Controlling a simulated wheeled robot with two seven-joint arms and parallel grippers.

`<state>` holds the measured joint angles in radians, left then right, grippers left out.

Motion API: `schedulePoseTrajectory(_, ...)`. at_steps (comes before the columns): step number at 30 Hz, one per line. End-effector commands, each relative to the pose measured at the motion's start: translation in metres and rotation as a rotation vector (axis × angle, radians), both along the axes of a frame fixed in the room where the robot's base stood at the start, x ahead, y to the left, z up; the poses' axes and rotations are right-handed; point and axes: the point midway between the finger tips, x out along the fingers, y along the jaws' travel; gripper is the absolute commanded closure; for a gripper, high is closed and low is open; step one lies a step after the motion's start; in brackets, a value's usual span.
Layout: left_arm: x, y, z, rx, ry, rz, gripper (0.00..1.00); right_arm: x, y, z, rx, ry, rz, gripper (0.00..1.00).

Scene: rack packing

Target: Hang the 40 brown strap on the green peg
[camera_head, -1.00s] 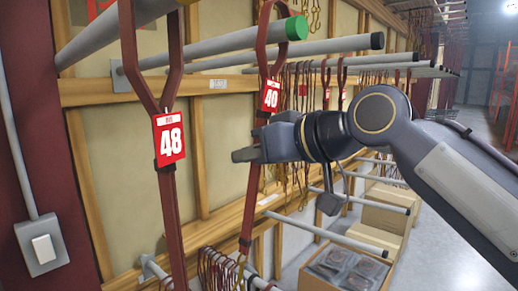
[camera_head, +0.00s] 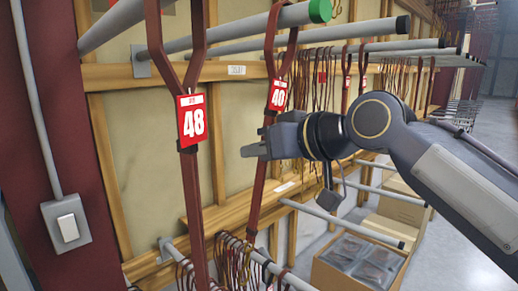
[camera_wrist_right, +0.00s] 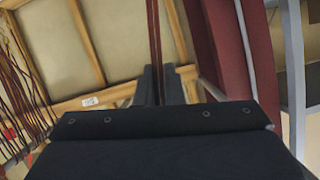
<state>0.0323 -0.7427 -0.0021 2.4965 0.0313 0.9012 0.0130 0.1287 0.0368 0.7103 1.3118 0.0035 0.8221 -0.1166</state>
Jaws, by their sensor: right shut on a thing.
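The brown strap with the red 40 tag (camera_head: 278,95) hangs in the middle of the head view. Its loop rises beside the end of the green-tipped peg (camera_head: 319,11). My right gripper (camera_head: 255,150) is shut on this strap below the tag. In the right wrist view the strap (camera_wrist_right: 153,45) runs up between the two fingers (camera_wrist_right: 152,88). My left gripper is not in view.
A brown strap tagged 48 (camera_head: 192,122) hangs close on the left. More grey pegs (camera_head: 345,35) with several straps lie behind. A lower peg row holds bunched straps (camera_head: 235,262). An open box (camera_head: 355,262) stands at lower right. A switch (camera_head: 68,226) is on the left wall.

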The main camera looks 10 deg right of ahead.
Motion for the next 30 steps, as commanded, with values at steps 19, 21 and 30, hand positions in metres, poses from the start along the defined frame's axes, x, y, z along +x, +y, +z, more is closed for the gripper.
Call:
schedulePoseTrajectory(19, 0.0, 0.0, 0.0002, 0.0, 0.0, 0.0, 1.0, -0.0002, 0.0001, 0.0006, 0.001, -0.001, 0.0, 0.69)
schedulePoseTrajectory(21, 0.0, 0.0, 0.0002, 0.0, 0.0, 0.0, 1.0, -0.0002, 0.0001, 0.0005, 0.001, -0.001, 0.0, 0.66)
schedulePoseTrajectory(30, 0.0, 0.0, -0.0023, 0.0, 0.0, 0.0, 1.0, -0.0028, -0.0029, 0.0009, 0.0, 0.001, -0.001, 0.66)
